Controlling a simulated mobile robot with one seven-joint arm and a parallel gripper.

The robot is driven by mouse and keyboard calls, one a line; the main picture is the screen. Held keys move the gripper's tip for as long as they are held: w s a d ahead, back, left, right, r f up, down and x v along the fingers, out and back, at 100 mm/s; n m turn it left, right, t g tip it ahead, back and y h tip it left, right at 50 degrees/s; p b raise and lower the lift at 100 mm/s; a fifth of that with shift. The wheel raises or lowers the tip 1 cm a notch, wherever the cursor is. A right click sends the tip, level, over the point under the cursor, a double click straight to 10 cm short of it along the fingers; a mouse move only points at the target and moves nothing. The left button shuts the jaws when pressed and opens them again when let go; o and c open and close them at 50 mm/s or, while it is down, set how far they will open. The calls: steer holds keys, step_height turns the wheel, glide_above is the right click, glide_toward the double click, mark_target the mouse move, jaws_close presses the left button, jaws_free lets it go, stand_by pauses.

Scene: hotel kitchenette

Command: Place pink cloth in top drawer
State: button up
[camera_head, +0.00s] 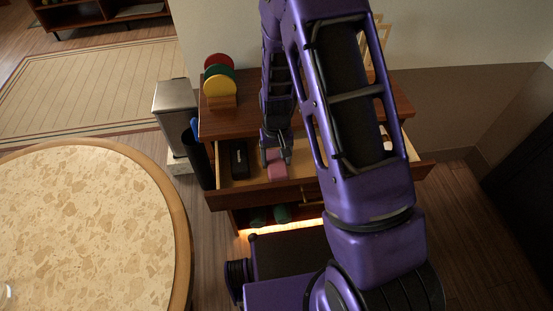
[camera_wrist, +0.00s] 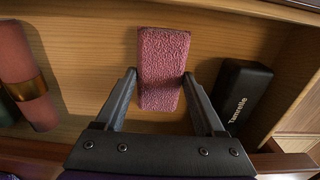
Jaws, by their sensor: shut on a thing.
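The pink cloth (camera_wrist: 163,55), a folded textured block, is between the two fingers of my gripper (camera_wrist: 160,76). In the head view the cloth (camera_head: 277,168) shows just below my gripper (camera_head: 274,157), inside the outline of the open top drawer (camera_head: 240,198). The fingers touch or nearly touch both sides of the cloth, and my gripper is shut on it. The wrist view shows the drawer's wooden floor (camera_wrist: 100,60) behind the cloth. I cannot tell whether the cloth rests on that floor. My arm hides much of the drawer's right part.
A black case (camera_wrist: 238,98) lies in the drawer beside the cloth. A reddish roll with a gold band (camera_wrist: 25,75) lies on the other side. Coloured discs in a wooden holder (camera_head: 220,85) stand on the cabinet top. A metal bin (camera_head: 176,105) and round table (camera_head: 90,230) are left.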

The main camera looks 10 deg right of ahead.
mark_target(276, 162)
steer(key=shift+f, duration=0.2)
steer(key=o, duration=1.5)
step_height(276, 162, up, 12)
steer(key=shift+r+p, duration=0.25)
steer(key=shift+p, duration=0.5)
